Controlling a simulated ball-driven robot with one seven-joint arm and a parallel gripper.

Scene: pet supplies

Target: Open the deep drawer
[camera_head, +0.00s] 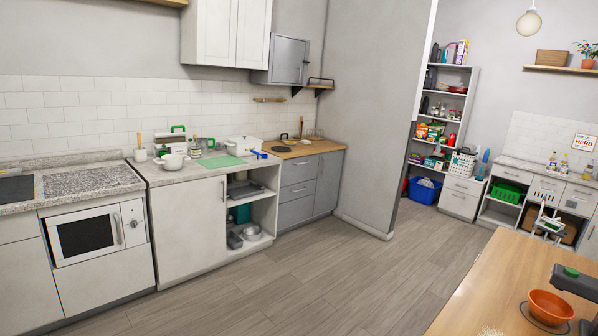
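Several drawers are in view, all apparently shut, and I cannot tell which one is the deep drawer. A grey drawer unit (297,190) with stacked fronts stands under the wooden worktop, left of the tall grey partition. The lowest grey front (296,211) looks taller than the top one. A white drawer unit (459,203) stands in the back room, beside the open shelves. A plain white front (104,283) sits below the built-in oven (88,236). My gripper does not show in this view.
The wooden floor (290,290) before the left counters is clear. A wooden table (490,290) fills the lower right, with an orange bowl (550,306) and a dark appliance (575,283). The grey partition (370,120) and a blue bin (424,191) stand beyond.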

